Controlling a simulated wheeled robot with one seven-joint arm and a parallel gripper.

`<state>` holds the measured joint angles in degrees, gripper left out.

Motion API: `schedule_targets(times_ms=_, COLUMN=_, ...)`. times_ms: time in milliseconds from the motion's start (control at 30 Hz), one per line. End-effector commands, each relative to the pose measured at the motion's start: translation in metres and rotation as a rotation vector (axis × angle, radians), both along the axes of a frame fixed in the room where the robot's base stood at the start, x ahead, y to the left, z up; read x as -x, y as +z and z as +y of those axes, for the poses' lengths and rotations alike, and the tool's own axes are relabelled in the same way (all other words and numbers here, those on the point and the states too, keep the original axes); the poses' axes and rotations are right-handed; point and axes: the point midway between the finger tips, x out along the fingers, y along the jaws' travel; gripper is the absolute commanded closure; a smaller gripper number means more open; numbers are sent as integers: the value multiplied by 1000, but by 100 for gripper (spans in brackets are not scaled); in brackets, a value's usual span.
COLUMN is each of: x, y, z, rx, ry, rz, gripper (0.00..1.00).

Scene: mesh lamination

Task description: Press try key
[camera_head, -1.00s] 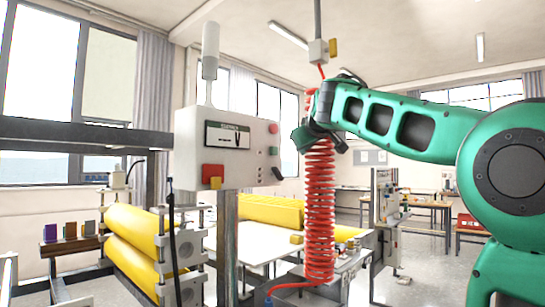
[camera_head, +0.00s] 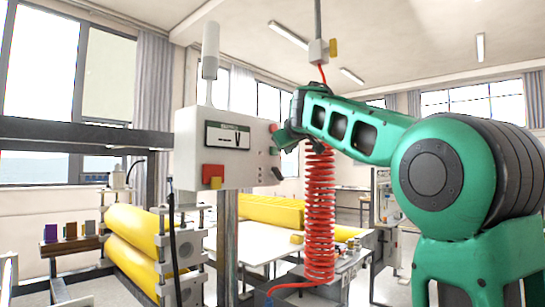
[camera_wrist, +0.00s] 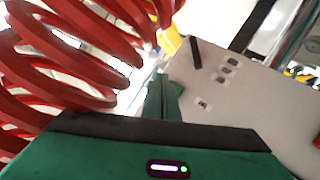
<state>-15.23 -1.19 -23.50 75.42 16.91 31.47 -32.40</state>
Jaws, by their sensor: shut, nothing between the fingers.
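The grey control box (camera_head: 215,172) stands on a post in the head view, with a display (camera_head: 228,136) on its front. Its right side carries a red button (camera_head: 273,128) and a dark knob (camera_head: 277,174). In the wrist view a grey panel (camera_wrist: 250,105) shows a black lever (camera_wrist: 195,53) and several small keys (camera_wrist: 228,66). Their labels are too small to read, so I cannot tell which is the try key. My gripper (camera_wrist: 164,85) is shut and empty, its tips close to the panel's left edge. In the head view my gripper (camera_head: 284,138) is by the box's right side.
A red coiled hose (camera_head: 319,215) hangs under my arm, and its coils (camera_wrist: 60,60) fill the left of the wrist view. Yellow rollers (camera_head: 135,240) stand at the lower left. A white table (camera_head: 265,245) lies behind the post.

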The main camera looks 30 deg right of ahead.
Motion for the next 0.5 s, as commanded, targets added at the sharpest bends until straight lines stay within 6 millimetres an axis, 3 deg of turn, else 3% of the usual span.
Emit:
schedule_targets(times_ms=200, x=-17, y=0, z=6, rx=1, ry=-1, rz=0, gripper=100)
schedule_targets(times_ms=500, x=-23, y=0, z=8, rx=0, ry=-1, rz=0, gripper=100)
